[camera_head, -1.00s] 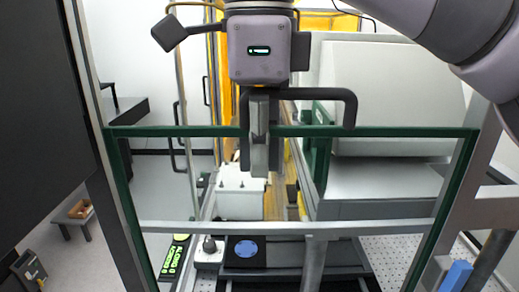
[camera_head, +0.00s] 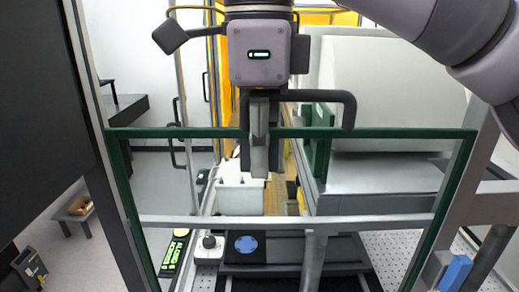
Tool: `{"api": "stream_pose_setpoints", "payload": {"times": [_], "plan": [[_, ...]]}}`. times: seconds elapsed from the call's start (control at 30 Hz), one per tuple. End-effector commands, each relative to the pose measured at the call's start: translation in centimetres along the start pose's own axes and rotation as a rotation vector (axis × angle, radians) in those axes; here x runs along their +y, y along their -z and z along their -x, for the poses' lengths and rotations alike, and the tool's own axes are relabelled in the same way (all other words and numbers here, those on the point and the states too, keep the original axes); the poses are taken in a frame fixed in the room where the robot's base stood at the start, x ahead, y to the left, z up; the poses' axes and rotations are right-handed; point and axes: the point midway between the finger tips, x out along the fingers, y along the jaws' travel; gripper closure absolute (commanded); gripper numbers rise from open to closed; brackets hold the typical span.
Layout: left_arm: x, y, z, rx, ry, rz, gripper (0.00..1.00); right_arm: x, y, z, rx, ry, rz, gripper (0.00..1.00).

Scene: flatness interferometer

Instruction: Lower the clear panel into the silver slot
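The clear panel (camera_head: 390,175) has green edges and hangs upright across the middle of the view. Its bottom edge is out of the frame. My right gripper (camera_head: 259,172) comes from above, its fingers closed at the black handle (camera_head: 330,96) on the panel's top edge. The exact contact is partly hidden by the fingers. A silver crossbar (camera_head: 375,222), with a post below its middle, shows across the lower part of the panel. I cannot tell whether this bar is the slot or whether the panel touches it. My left gripper is not in view.
A dark screen or panel (camera_head: 35,110) fills the left side. Silver uprights stand left (camera_head: 85,75) and right (camera_head: 480,150) of the panel. Below are a dark plate with a blue disc (camera_head: 246,244), a green-lit display (camera_head: 174,252) and a blue block (camera_head: 457,270).

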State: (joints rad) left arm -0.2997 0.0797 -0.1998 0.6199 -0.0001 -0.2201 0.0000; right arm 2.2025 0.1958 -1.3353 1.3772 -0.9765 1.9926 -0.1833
Motion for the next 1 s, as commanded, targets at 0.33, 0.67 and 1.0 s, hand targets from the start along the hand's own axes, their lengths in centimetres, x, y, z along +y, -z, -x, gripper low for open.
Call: {"api": "stream_pose_setpoints", "payload": {"times": [0.33,0.67,1.0], "plan": [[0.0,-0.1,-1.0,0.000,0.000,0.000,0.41,0.0,0.0,-1.2,-0.002,0.001,0.000,1.00],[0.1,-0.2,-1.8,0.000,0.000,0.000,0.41,0.0,0.0,-2.4,-0.002,0.001,0.001,1.00],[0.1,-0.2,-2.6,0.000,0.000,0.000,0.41,0.0,0.0,-3.5,-0.002,0.002,0.000,1.00]]}}
